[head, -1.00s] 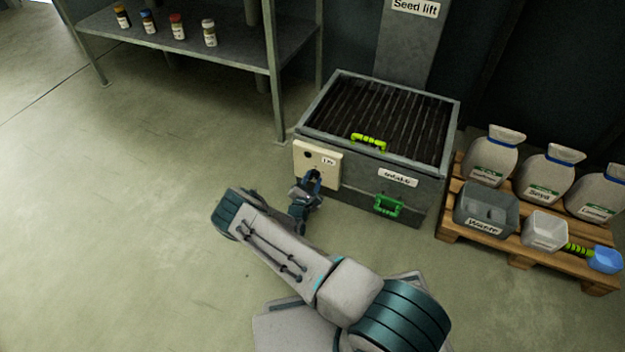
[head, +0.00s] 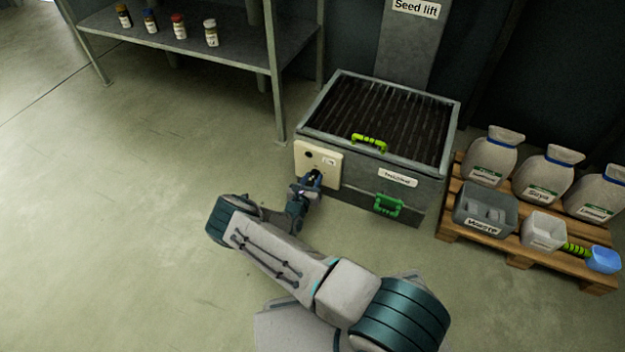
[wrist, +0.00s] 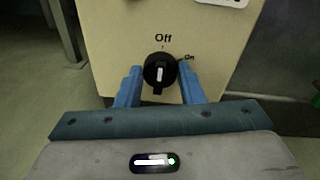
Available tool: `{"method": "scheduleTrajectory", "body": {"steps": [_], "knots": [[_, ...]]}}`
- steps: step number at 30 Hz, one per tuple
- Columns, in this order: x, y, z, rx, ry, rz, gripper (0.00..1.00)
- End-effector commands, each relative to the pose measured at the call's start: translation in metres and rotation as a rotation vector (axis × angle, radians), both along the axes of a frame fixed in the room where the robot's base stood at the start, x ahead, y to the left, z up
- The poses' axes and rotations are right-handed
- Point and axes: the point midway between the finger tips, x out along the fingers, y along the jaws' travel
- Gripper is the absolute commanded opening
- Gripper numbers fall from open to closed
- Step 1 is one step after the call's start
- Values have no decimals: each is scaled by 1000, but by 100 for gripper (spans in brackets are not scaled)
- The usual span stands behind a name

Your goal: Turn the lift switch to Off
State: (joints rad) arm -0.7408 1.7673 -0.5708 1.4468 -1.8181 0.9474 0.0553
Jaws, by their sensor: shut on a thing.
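The lift switch is a black round knob (wrist: 160,73) with a white pointer line, on a cream panel (head: 307,160) at the left of the seed lift's front. In the wrist view "Off" is printed above the knob and "On" to its upper right. The white line stands about upright, in line with the Off mark. My gripper (wrist: 160,80) has one blue finger at each side of the knob and is shut on it. In the head view my gripper (head: 316,177) is at the panel's lower right and hides the knob.
The lift box has a grated top (head: 395,115), a lime handle (head: 369,142) and a green handle (head: 389,205). A pallet (head: 517,255) with sacks and bins stands at the right. A shelf (head: 190,65) with jars is at the back left. The left floor is clear.

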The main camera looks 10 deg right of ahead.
Motion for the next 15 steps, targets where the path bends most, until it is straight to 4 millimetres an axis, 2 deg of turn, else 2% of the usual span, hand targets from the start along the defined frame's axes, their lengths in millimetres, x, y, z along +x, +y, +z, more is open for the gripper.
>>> {"method": "scheduleTrajectory", "body": {"steps": [15], "knots": [[-1,1,-1,-36,31,0,12]]}}
